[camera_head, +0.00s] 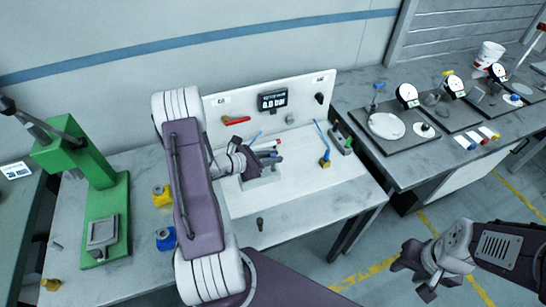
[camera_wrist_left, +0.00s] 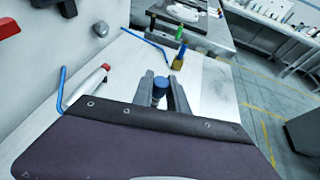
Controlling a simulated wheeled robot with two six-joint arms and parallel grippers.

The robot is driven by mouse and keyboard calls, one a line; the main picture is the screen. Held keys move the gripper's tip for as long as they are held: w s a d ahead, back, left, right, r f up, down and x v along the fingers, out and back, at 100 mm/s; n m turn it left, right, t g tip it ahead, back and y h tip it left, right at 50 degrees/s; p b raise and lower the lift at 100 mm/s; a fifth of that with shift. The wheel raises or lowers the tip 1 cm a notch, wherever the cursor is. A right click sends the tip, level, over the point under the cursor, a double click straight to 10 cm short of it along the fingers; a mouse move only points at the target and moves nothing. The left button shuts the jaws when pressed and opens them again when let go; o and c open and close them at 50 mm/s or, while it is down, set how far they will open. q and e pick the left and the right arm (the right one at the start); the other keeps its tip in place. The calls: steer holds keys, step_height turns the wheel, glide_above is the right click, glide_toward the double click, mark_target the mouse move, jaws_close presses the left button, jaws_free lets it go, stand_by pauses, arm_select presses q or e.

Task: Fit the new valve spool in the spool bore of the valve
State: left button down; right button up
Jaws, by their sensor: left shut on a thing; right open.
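In the left wrist view a blue-topped cylindrical part (camera_wrist_left: 160,84) stands between the two fingers of my left gripper (camera_wrist_left: 161,96), which are shut on it. I cannot tell for sure whether it is the new valve spool; its lower end is hidden. In the head view my left gripper (camera_head: 268,160) is over the back middle of the white bench, above a grey block (camera_head: 259,183) that may be the valve. The spool bore is hidden by the gripper. A small dark part (camera_head: 260,223) stands near the bench's front. My right gripper (camera_head: 420,268) is open and empty, above the floor.
A white tube with a red end (camera_wrist_left: 90,86) and a blue hose (camera_wrist_left: 62,90) are close to the left gripper. A back panel holds a display (camera_head: 272,101) and a red handle (camera_head: 236,120). A green press (camera_head: 92,185) stands left. The bench's front right is clear.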

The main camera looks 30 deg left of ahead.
steer(key=shift+f, duration=0.25)
steer(key=shift+r, duration=0.15)
stand_by(0.3)
steer(key=shift+f+b, duration=0.7)
stand_by(1.7)
steer(key=shift+r, duration=0.2)
steer(key=shift+f+b, duration=0.65)
steer(key=shift+f, duration=0.2)
stand_by(1.5)
steer(key=shift+r, duration=0.15)
steer(key=shift+r+p, duration=0.2)
steer(key=shift+p, duration=0.1)
